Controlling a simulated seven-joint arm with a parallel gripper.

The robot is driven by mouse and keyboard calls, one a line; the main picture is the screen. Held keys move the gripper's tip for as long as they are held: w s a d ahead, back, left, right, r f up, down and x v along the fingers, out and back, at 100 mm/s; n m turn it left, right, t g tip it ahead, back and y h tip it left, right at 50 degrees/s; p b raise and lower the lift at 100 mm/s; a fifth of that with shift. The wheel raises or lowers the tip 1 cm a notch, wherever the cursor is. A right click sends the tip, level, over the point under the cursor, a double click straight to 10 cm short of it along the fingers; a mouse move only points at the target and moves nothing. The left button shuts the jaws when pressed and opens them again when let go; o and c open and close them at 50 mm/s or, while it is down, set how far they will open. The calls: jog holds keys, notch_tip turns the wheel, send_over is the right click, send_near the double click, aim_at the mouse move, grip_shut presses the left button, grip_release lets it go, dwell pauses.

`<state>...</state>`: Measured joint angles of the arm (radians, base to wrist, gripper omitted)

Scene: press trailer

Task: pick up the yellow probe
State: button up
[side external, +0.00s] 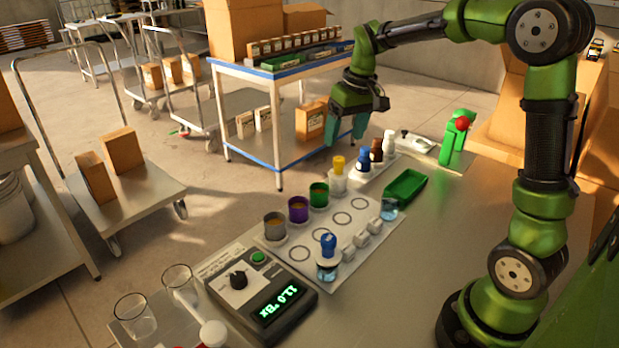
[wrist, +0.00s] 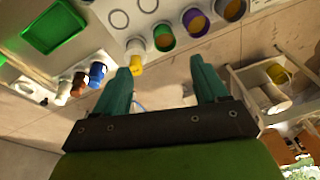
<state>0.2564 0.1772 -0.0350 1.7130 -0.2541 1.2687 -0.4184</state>
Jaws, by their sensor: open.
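The yellow probe (side external: 339,165) has a yellow top and stands upright on a pale white base, behind the green cup at the back of the white sheet. In the wrist view the yellow probe (wrist: 136,62) shows just beyond the left fingertip. My gripper (side external: 346,136) hangs above and behind the probe in the side view, with its teal fingers pointing down. In the wrist view the two fingers of my gripper (wrist: 160,66) are spread wide with nothing between them. Whether a finger touches the probe cannot be told.
Grey (side external: 274,226), purple (side external: 298,209) and green (side external: 319,195) cups stand in a row near the probe. Blue (side external: 363,160), brown (side external: 376,150) and white (side external: 389,141) topped bottles stand behind it. A green tray (side external: 404,187) lies right; a meter (side external: 262,300) sits in front.

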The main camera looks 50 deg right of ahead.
jog(key=w+d+f+n+g, duration=0.2)
jog(key=w+d+f+n, duration=0.1)
jog(key=w+d, duration=0.4)
jog(key=n, duration=0.2)
send_near(338, 172)
jog(key=f, duration=0.2)
jog(key=d+f, duration=0.1)
jog(key=f, duration=0.2)
jog(key=shift+w+f, duration=0.15)
jog(key=shift+w+a+f, duration=0.1)
jog(key=shift+f, duration=1.25)
jog(key=shift+w+f, duration=0.15)
jog(key=shift+f, duration=1.25)
